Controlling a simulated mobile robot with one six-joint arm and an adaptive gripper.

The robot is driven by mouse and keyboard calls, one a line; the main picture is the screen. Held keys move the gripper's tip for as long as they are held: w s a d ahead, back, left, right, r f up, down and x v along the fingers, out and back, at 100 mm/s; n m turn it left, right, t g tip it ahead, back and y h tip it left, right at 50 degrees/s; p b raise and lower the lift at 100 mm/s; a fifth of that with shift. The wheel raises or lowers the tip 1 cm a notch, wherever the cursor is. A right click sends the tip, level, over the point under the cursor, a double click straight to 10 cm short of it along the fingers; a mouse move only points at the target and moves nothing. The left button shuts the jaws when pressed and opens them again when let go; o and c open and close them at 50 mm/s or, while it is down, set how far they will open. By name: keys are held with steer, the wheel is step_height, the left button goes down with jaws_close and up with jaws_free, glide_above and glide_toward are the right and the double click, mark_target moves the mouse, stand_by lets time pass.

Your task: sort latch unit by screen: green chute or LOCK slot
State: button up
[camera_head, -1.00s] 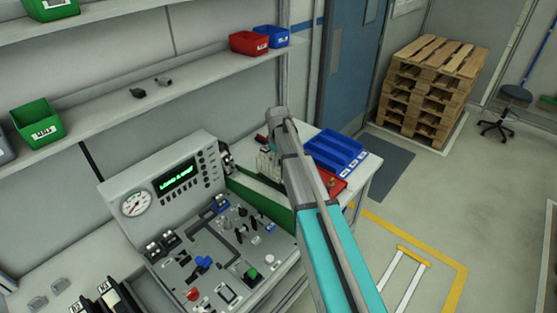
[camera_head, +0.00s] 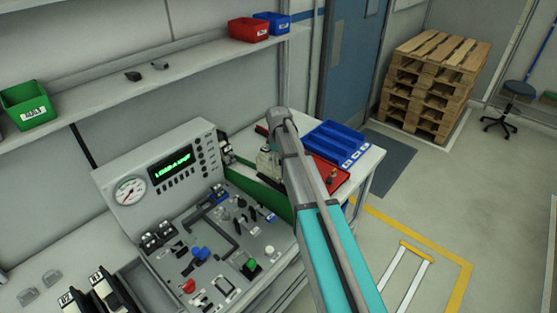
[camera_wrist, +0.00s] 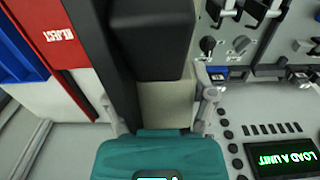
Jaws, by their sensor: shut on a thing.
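My gripper (camera_wrist: 160,112) shows in the wrist view, its two grey fingers shut on a unit. In the head view my arm hides most of the gripper, beyond the panel's right end. The station panel (camera_head: 222,238) has a screen (camera_head: 173,163) with green text; in the wrist view the screen (camera_wrist: 281,153) reads LOAD A UNIT. A green strip (camera_head: 262,194), possibly the chute, runs along the panel's right side. I cannot make out the LOCK slot.
A red tray (camera_head: 334,178) and a blue divided tray (camera_head: 330,142) lie right of the gripper; red with REJECT lettering (camera_wrist: 56,38) shows in the wrist view. Levers and knobs crowd the panel. A shelf (camera_head: 100,98) runs above. Pallets (camera_head: 432,80) stand at back right.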

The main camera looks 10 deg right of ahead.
steer(key=shift+f+b, duration=0.35)
steer(key=shift+f, duration=0.2)
